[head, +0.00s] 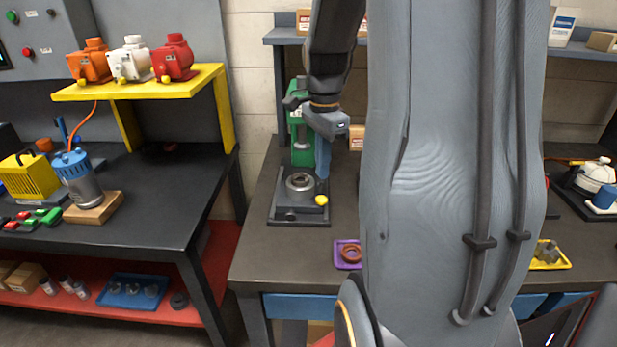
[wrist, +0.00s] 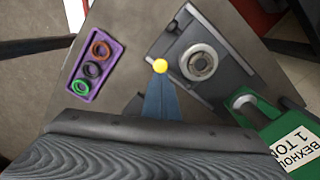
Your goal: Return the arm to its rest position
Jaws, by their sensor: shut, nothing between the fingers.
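My gripper (head: 322,172) hangs from my arm over the middle bench, with its blue fingers pointing down and shut with nothing between them. In the wrist view the closed blue fingers (wrist: 160,90) point towards a yellow knob (wrist: 160,66). The knob (head: 321,200) is at the corner of the dark press base (head: 285,217); I cannot tell whether the fingertips touch it. A grey ring-shaped part (head: 300,187) sits on the base, right beside the fingers. My large grey arm link covers the middle right of the head view.
A green press (head: 301,132) stands behind the base, close to my gripper. A purple tray (wrist: 77,87) with coloured rings lies nearby on the bench. A yellow shelf (head: 150,86) with three motors is at left. An upper shelf (head: 281,36) runs behind my arm.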

